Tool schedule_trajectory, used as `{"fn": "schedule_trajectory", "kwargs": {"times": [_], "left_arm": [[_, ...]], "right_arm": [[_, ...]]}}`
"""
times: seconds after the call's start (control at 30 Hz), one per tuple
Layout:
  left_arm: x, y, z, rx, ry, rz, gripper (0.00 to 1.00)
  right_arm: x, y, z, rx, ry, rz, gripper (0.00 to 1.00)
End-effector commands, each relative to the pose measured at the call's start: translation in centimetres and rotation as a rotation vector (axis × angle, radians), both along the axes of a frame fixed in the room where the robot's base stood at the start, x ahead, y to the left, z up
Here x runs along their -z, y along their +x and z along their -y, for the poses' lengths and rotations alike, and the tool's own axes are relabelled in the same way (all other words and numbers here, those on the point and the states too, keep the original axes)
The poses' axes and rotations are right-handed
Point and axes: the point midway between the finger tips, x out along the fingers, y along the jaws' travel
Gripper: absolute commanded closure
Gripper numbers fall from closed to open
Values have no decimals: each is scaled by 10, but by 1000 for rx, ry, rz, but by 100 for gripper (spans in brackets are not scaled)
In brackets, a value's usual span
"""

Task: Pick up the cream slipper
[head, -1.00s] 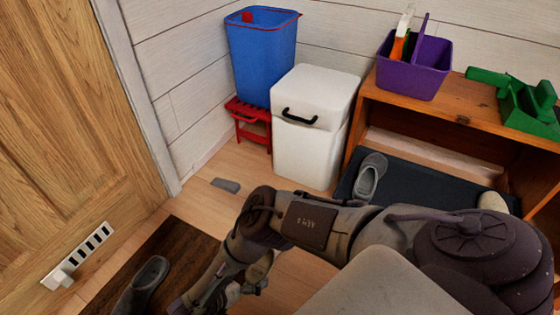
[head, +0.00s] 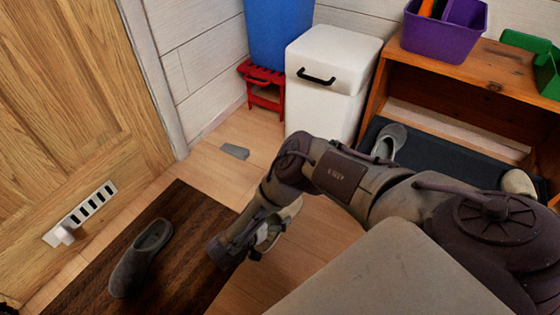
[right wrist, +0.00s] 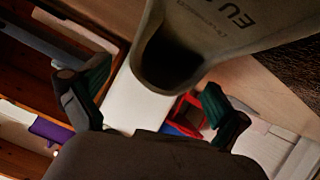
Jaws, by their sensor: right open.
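A cream slipper (head: 291,211) shows partly behind my right gripper (head: 262,238), over the floor beside the brown mat. In the right wrist view a large beige slipper-like shape (right wrist: 205,38) with a dark opening and "EU" lettering fills the top centre, very close. The fingers of my right gripper (right wrist: 155,100) are spread apart below it, to its left and right. I cannot tell whether they touch it. Another cream slipper (head: 518,183) lies at the right end of the dark tray, partly cut off by my arm. My left gripper is not in view.
A grey slipper (head: 140,258) lies on the brown mat (head: 185,222). Another grey slipper (head: 389,141) is on the dark tray (head: 440,152) under the wooden bench (head: 490,75). A white bin (head: 325,70), red stool (head: 262,88) and blue bin (head: 278,30) stand behind. A grey wedge (head: 235,151) lies on open floor.

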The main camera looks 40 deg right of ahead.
Motion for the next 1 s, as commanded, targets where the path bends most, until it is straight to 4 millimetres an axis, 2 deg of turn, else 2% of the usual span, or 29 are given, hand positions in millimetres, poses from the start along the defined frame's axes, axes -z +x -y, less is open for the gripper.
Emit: {"fn": "schedule_trajectory", "kwargs": {"times": [0.03,0.1,0.4,0.73,1.0], "left_arm": [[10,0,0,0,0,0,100],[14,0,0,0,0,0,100],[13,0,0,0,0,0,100],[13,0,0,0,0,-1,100],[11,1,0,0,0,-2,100]], "right_arm": [[8,2,7,2,-1,0,0],[10,4,13,2,1,1,0],[9,5,16,1,2,-1,0],[9,5,16,1,1,-1,55],[6,5,17,1,1,-1,57]]}}
